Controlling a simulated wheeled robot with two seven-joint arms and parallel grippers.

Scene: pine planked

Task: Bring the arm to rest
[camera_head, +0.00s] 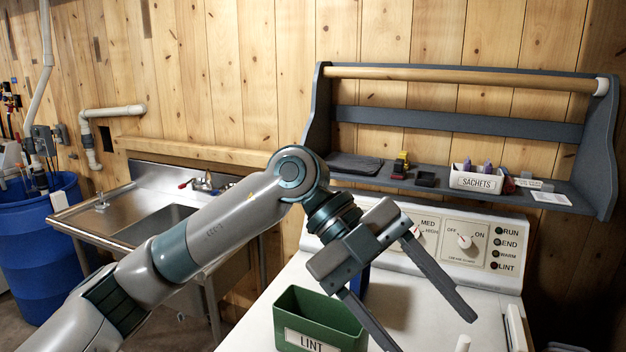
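My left arm reaches in from the lower left, bent at a raised joint, with its gripper (430,332) hanging over the white dryer top (405,290). The gripper's two dark fingers are spread wide apart and point down to the right. I see nothing held between them. One finger passes in front of the right end of the green bin labelled LINT (300,325). My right gripper is not in view.
A dryer control panel (480,245) stands behind the gripper. Above it is a grey wall shelf (450,190) with a SACHETS box (476,182) and small items. A blue object (360,280) is partly hidden behind the gripper. A steel sink (150,225) and blue barrel (35,260) are left.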

